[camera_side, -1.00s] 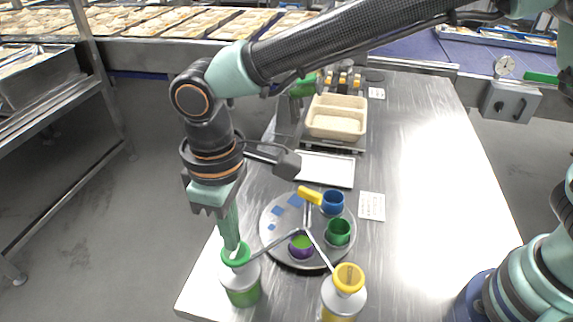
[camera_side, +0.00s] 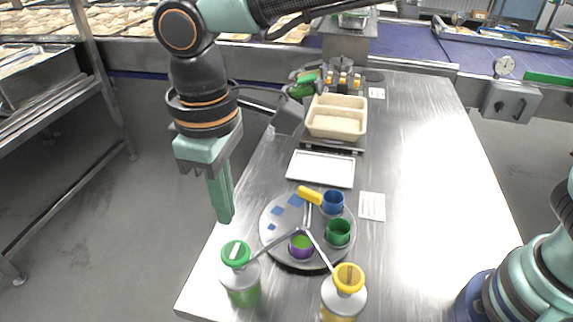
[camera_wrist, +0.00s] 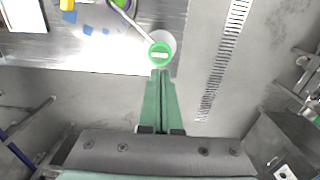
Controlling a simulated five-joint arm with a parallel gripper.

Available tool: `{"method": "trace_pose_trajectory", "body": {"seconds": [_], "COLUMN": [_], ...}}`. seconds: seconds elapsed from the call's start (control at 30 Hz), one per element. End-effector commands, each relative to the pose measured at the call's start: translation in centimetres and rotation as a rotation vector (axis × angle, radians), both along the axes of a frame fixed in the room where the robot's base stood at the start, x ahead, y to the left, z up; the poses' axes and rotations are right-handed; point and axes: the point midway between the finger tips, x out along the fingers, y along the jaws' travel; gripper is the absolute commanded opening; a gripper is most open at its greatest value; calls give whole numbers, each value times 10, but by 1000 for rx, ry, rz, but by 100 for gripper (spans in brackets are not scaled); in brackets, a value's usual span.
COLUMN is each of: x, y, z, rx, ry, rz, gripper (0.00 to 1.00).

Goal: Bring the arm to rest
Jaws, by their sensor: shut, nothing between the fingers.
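My gripper (camera_side: 224,221) is shut and empty in the side view. It hangs fingers-down, above and just left of the green-capped pump bottle (camera_side: 241,276) at the table's front left edge. In the wrist view my gripper (camera_wrist: 161,74) shows its two green fingers pressed together, with the green cap (camera_wrist: 160,54) just beyond their tips. In the side view the fingertips are apart from the cap.
A yellow-capped bottle (camera_side: 344,293) stands at the front. Behind it is a round grey tray (camera_side: 271,243) with purple, green and blue cups. A white tray (camera_side: 321,169) and a beige compartment container (camera_side: 336,121) lie farther back. The table's right side is clear.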

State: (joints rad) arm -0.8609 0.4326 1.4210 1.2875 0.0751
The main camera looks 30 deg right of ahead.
Motion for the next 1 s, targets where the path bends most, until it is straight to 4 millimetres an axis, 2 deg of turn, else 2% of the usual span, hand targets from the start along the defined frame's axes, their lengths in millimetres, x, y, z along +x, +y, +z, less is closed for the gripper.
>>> {"method": "trace_pose_trajectory", "body": {"seconds": [0.17,0.27,0.4,0.57,0.8,1.0], "x": [6,18,34,39,23,-2], "y": [-12,-39,-98,-169,-264,-323], "z": [6,18,38,53,59,49], "rx": [11,35,82,127,175,191], "ry": [-10,-34,-89,-164,-293,-397], "rz": [-26,-80,-196,-334,-535,-683], "gripper": [0,0,0,0,0,0]}}
